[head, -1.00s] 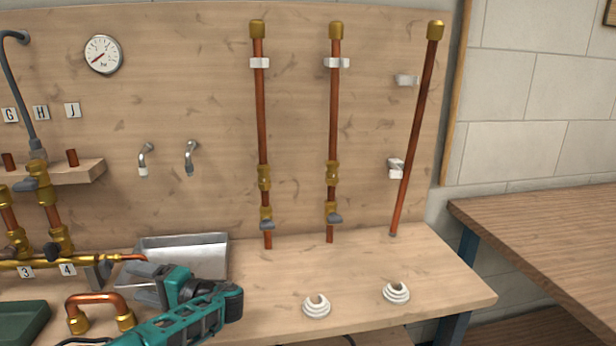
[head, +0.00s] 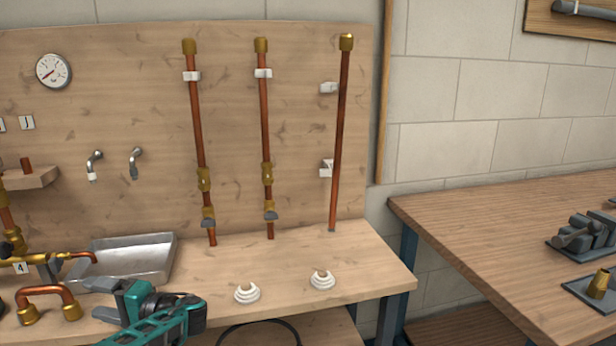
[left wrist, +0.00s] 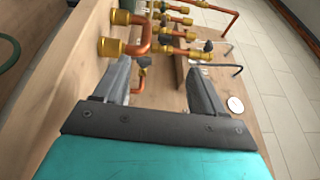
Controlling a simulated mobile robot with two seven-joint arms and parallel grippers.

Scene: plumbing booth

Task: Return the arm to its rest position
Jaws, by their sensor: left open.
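My left gripper (head: 104,299) is low at the left of the head view, above the front of the workbench. It is open and empty, in front of the metal tray and just right of a bent copper pipe with brass ends (head: 48,298). In the left wrist view my left gripper (left wrist: 160,75) shows its two grey fingers wide apart. Copper pipes with brass fittings (left wrist: 140,48) show beyond and between the fingers. My right gripper is in neither view.
The metal tray (head: 125,262) stands by the back board. Two white stepped rings (head: 247,292) (head: 322,279) lie on the bench. Three upright copper pipes (head: 198,120) (head: 266,120) (head: 340,140) stand at the board, the rightmost beside its clips. A wooden table (head: 480,230) is at right.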

